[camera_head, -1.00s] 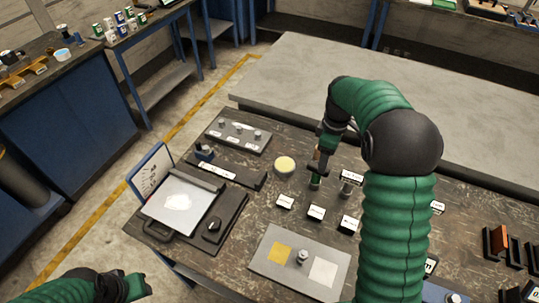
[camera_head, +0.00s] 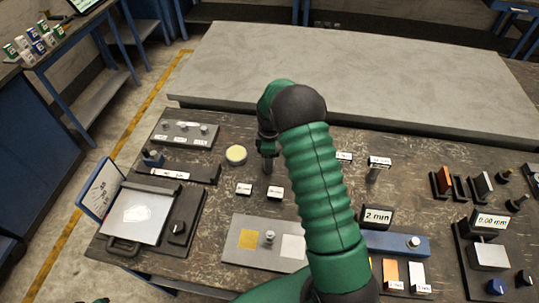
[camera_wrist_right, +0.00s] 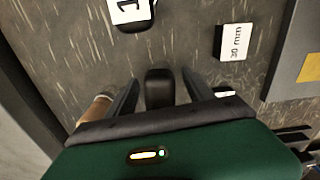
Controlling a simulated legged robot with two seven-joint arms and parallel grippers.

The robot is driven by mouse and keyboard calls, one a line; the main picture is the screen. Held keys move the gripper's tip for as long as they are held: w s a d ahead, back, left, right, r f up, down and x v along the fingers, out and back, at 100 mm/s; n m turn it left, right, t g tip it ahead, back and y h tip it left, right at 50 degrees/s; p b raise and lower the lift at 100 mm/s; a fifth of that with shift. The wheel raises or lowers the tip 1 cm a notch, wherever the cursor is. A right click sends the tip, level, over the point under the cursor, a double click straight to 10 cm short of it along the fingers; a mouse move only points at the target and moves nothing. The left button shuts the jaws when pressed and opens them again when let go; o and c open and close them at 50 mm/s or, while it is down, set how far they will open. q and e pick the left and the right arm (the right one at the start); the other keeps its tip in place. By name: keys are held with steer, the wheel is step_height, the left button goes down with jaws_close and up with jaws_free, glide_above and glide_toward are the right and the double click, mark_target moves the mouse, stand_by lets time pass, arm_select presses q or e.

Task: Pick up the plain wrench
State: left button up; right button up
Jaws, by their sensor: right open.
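I cannot make out a plain wrench in either view. My right gripper (camera_head: 268,163) points down over the dark workbench, just right of a pale yellow round pad (camera_head: 236,155), and small label blocks lie in front of it. In the right wrist view my right gripper (camera_wrist_right: 160,95) is open, its two dark fingers apart. A small black block (camera_wrist_right: 160,88) shows between the fingers; whether they touch it is unclear. A tan rounded piece (camera_wrist_right: 95,108) is partly hidden beside the left finger. Only a sliver of my left gripper (camera_head: 100,301) shows at the bottom edge.
A "30 mm" label block (camera_wrist_right: 233,42) lies right of the gripper. A grey plate (camera_head: 262,258) with yellow and white squares is in front. A scale-like device (camera_head: 143,215) stands left, a "2 mm" display (camera_head: 376,217) right. A raised grey slab (camera_head: 340,75) lies behind.

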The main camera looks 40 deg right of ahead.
steer(key=shift+w+a+f, duration=0.1)
steer(key=shift+w+f, duration=0.1)
steer(key=shift+f, duration=0.5)
steer(key=shift+s, duration=0.1)
jaws_close()
steer(key=shift+r, duration=0.1)
